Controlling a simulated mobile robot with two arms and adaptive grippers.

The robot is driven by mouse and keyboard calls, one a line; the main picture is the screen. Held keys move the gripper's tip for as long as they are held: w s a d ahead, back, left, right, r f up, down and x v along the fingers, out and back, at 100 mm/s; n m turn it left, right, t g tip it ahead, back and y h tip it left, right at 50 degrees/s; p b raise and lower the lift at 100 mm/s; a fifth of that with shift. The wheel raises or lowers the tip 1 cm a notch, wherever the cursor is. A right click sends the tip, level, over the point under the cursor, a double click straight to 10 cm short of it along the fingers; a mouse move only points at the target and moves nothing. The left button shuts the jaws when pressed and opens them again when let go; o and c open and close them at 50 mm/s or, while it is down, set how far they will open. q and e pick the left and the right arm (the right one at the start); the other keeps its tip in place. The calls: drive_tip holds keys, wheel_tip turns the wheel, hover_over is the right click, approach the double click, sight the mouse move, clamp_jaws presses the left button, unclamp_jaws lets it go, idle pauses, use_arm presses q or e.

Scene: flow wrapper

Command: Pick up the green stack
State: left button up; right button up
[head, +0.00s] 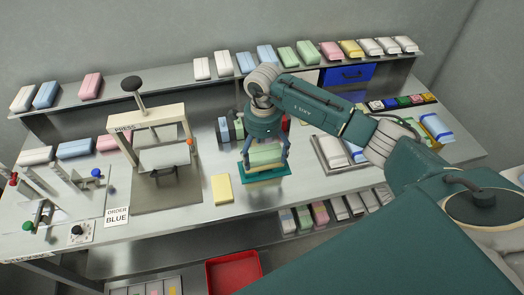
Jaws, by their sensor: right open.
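A pale green stack (264,157) sits on a teal base (265,176) on the metal table, near the middle of the head view. My right gripper (265,163) points down over it. Its fingers are open, one on the left and one on the right of the stack. I cannot tell whether they touch it. The gripper body hides part of the stack's top and back. More pale green packs (288,57) lie on the back shelf. My left gripper is not in view.
A grey tray (325,165) with white and blue packs stands to the right. A red bin (234,272) is below the front edge.

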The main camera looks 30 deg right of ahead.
drive_tip(key=shift+f, duration=0.45)
drive_tip(key=shift+c, duration=0.5)
drive_tip(key=c, duration=0.9)
